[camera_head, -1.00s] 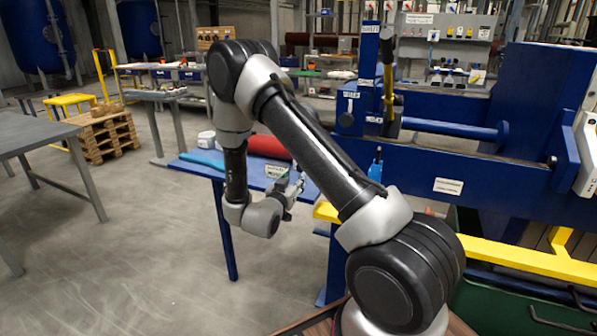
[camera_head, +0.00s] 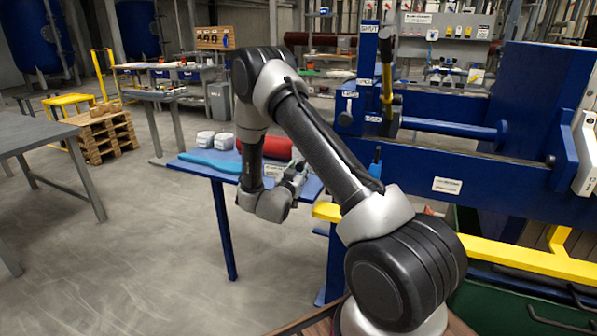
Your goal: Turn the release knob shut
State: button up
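The blue press frame (camera_head: 440,165) stands at the right. Its upright post (camera_head: 369,75) carries small labels, one reading SHUT at the top and others lower down that are hard to read. A yellow and black lever (camera_head: 387,75) stands beside the post. A small grey knob-like part (camera_head: 347,112) sits at the post's left side; I cannot tell whether it is the release knob or how it is turned. My gripper (camera_head: 298,178) is left of the press, over the blue side table, apart from the post. Its fingers are small and partly hidden by my arm.
A yellow rail (camera_head: 520,260) runs along the press front. A grey table (camera_head: 25,133) and pallets (camera_head: 105,135) stand left. Floor between is clear.

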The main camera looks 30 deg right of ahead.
jog(key=c, duration=0.5)
jog(key=shift+o, duration=0.2)
jog(key=shift+n, duration=0.3)
jog(key=shift+n+g, duration=0.4)
jog(key=shift+n, duration=2.3)
jog(key=o, duration=0.8)
jog(key=shift+c, duration=0.2)
